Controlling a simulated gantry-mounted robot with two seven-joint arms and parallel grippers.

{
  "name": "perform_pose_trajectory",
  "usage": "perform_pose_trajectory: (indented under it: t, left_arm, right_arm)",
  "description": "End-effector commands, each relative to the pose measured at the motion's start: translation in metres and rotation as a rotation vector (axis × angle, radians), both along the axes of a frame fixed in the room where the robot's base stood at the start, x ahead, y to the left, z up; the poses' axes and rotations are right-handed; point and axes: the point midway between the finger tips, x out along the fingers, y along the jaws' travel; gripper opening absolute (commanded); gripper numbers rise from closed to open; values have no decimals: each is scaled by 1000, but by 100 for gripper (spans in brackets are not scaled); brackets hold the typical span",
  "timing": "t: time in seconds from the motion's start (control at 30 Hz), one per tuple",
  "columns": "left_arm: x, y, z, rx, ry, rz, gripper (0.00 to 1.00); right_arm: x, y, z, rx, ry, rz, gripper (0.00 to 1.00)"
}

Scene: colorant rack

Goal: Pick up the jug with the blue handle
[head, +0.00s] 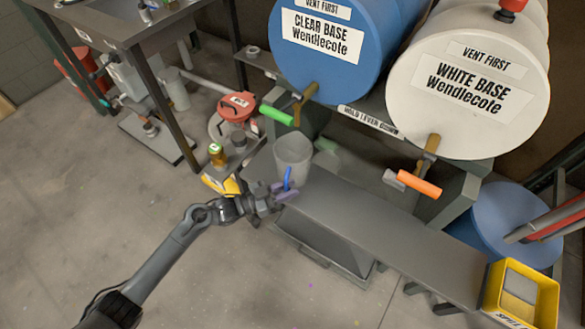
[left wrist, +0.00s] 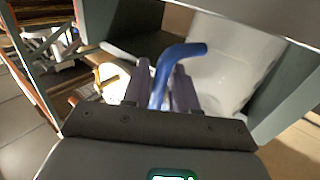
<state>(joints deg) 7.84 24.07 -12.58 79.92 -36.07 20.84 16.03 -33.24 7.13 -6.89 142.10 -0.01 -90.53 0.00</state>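The jug (head: 293,151) is a translucent pale cup at the near left end of the grey bench, below the blue drum. It looks upright; I cannot tell whether its base touches the bench. Its blue handle (head: 288,176) faces my left gripper (head: 284,190). In the left wrist view the handle (left wrist: 180,56) bends away towards the pale jug wall (left wrist: 225,65). There its lower part fills the narrow gap between the two purple fingers of my left gripper (left wrist: 159,88), which looks shut on it. My right gripper is not in view.
The blue drum (head: 325,65) and white drum (head: 465,95) lie above the bench (head: 385,225), with green (head: 277,115) and orange (head: 419,184) lever handles jutting out. A red-lidded can (head: 237,107) stands behind left. A yellow bin (head: 495,290) is at the right end.

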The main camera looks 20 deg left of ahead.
Motion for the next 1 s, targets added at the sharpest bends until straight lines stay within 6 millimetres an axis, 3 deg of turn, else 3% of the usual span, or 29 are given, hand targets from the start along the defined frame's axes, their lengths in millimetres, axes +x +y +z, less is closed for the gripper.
perform_pose_trajectory:
  t: [0.4, 0.6, 1.0]
  left_arm:
    - [10, -12, 1, 0, 0, 0, 27]
    - [10, -11, 1, 0, 0, 0, 0]
    - [10, -11, 3, 0, -1, 0, 0]
  right_arm:
    - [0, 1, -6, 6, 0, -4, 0]
    - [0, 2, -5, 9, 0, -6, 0]
    - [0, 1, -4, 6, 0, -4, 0]
